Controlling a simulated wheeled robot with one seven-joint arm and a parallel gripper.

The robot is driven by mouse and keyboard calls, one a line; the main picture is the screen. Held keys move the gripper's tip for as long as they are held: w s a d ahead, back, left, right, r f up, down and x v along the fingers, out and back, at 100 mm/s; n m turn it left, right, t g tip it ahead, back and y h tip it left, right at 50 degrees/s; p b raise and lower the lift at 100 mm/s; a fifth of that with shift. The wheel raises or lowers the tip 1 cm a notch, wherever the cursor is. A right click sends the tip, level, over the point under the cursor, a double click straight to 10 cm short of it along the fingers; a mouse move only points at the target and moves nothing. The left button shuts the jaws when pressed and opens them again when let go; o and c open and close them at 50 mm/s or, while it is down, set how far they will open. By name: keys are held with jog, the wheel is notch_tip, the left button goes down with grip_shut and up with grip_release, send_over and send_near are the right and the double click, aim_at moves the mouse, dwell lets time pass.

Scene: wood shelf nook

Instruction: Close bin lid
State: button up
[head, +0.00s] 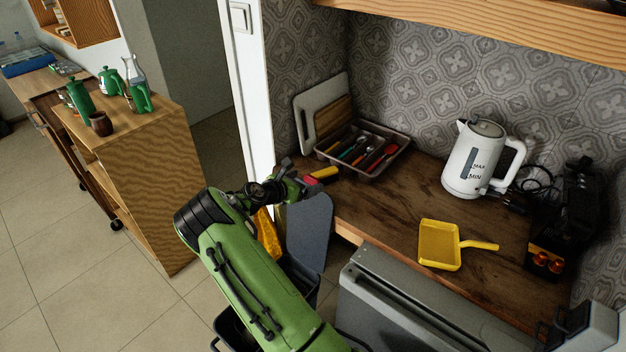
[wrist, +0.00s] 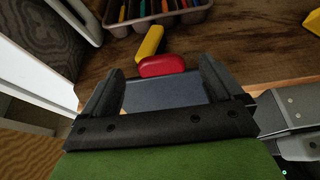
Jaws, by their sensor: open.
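The bin lid (head: 309,232) is a dark blue-grey panel standing raised, nearly upright, against the front of the counter. The black bin (head: 303,283) is below it, largely hidden by my green arm. My gripper (head: 310,183) is at the lid's top edge, by the counter's left front corner. In the wrist view my gripper (wrist: 162,72) is open, its dark fingers spread apart. The lid (wrist: 165,95) shows between and beyond the fingers there; I cannot tell whether they touch it.
A yellow and red item (head: 326,173) lies on the counter just past my gripper. A cutlery tray (head: 399,152), white kettle (head: 471,165) and yellow pan (head: 438,245) stand on the counter. A grey appliance (head: 420,305) is right of the bin. Floor (head: 100,230) at left is clear.

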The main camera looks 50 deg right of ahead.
aim_at(311, 179)
jog(key=x, duration=0.5)
jog(key=shift+a, duration=0.1)
jog(key=shift+c, duration=0.4)
